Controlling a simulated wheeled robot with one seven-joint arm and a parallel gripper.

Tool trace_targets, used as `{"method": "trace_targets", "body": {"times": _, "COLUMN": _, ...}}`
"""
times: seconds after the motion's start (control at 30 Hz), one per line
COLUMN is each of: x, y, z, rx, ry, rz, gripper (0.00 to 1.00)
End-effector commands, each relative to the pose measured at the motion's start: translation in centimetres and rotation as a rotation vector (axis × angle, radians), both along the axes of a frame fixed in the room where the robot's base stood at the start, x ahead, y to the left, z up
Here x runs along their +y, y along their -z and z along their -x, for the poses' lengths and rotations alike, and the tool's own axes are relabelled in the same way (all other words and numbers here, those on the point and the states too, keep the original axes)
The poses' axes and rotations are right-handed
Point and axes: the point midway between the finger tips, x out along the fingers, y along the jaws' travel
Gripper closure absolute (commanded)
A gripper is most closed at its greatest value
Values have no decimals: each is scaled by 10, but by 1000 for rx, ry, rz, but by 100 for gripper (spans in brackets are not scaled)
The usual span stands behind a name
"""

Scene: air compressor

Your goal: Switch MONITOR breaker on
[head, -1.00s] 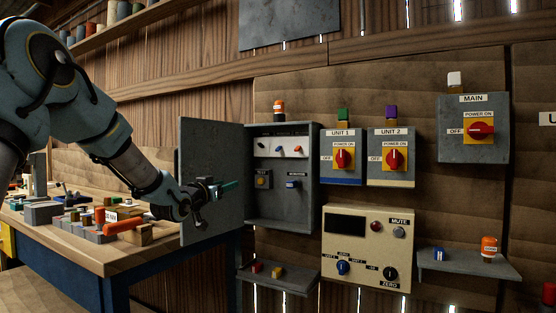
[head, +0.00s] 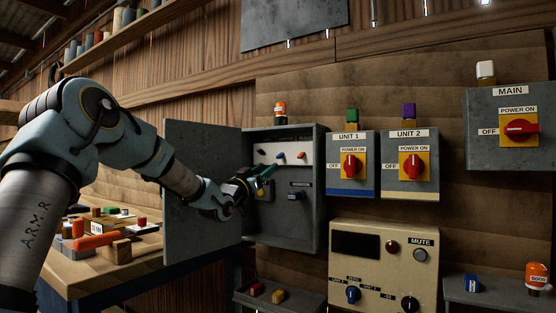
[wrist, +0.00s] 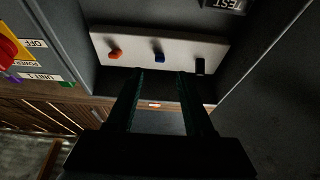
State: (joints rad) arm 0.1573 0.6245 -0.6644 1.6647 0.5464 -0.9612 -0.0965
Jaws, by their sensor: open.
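The MONITOR breaker (head: 294,196) is a small blue switch under a dark label, low inside the open grey cabinet (head: 323,190). I cannot tell its on or off position. It is not visible in the wrist view. My gripper (head: 265,174) is at the cabinet's left opening, left of and slightly above the MONITOR breaker. It partly covers the TEST breaker (head: 264,196). In the wrist view my gripper (wrist: 167,73) has its two dark green fingers apart with nothing between them. They overlap the view of the white switch strip (wrist: 135,54).
The strip carries a black, a blue (head: 280,156) and a red toggle (head: 301,156). The cabinet door (head: 200,150) stands open behind my forearm. UNIT 1 (head: 350,165), UNIT 2 (head: 411,165) and MAIN (head: 519,128) boxes are to the right. A beige panel (head: 384,265) is below.

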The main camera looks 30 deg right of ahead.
Motion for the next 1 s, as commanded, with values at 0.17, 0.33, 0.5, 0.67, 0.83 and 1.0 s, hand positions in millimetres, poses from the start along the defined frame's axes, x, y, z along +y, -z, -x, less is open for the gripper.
{"method": "trace_targets", "body": {"times": 0.17, "x": -30, "y": -16, "z": -15, "rx": 2, "ry": 2, "rz": 2, "gripper": 48}}
{"method": "trace_targets", "body": {"times": 0.33, "x": -50, "y": -25, "z": -27, "rx": 1, "ry": 1, "rz": 2, "gripper": 48}}
{"method": "trace_targets", "body": {"times": 0.5, "x": -61, "y": -29, "z": -33, "rx": 1, "ry": 0, "rz": 0, "gripper": 48}}
{"method": "trace_targets", "body": {"times": 0.67, "x": -63, "y": -30, "z": -35, "rx": 0, "ry": 0, "rz": -1, "gripper": 48}}
{"method": "trace_targets", "body": {"times": 0.83, "x": -63, "y": -29, "z": -34, "rx": 0, "ry": 0, "rz": -1, "gripper": 48}}
{"method": "trace_targets", "body": {"times": 1.0, "x": -63, "y": -29, "z": -34, "rx": 0, "ry": 0, "rz": -1, "gripper": 66}}
